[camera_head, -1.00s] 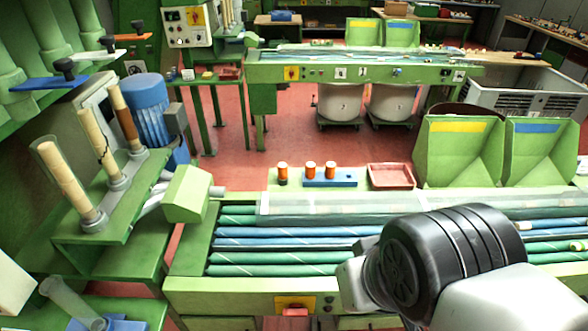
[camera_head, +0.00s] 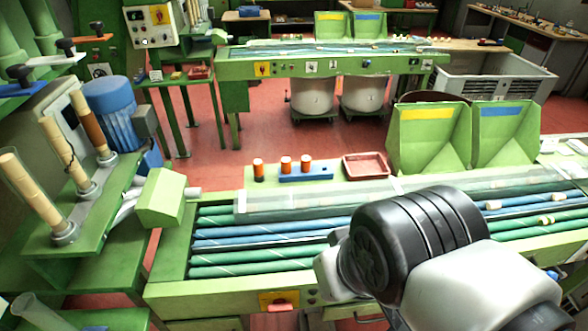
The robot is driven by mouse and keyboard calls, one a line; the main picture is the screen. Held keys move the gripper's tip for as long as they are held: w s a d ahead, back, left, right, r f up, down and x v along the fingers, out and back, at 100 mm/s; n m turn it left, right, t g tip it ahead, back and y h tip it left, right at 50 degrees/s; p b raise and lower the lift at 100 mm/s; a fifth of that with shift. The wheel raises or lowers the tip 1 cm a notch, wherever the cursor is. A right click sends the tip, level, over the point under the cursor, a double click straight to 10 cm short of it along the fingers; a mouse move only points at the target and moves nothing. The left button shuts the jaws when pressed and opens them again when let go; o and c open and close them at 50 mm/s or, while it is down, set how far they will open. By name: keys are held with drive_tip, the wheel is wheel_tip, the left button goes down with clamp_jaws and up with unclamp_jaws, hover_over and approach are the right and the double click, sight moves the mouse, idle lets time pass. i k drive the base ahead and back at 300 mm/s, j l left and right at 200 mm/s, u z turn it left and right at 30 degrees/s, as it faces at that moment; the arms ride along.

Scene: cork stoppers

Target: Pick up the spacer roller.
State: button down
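I cannot tell for sure which thing is the spacer roller. Three small upright orange cylinders stand on the ledge behind the green conveyor bed. One orange cylinder (camera_head: 258,170) with a dark base stands apart on the left. The other two, a middle cylinder (camera_head: 286,165) and a right cylinder (camera_head: 306,163), stand at a blue block (camera_head: 305,174). My gripper is out of view; only the black joint and pale link of my arm show at lower right, in front of the conveyor and hiding part of it.
The conveyor (camera_head: 250,273) has long green and blue rollers, partly under a clear cover (camera_head: 330,194). A red tray (camera_head: 366,166) sits right of the blue block, then green bins (camera_head: 425,135). A green machine with cork tubes (camera_head: 65,145) stands at left. Red floor (camera_head: 270,120) is open behind.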

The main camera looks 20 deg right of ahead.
sight(258, 164)
drive_tip(key=i+j, duration=0.6)
drive_tip(key=i, duration=0.2)
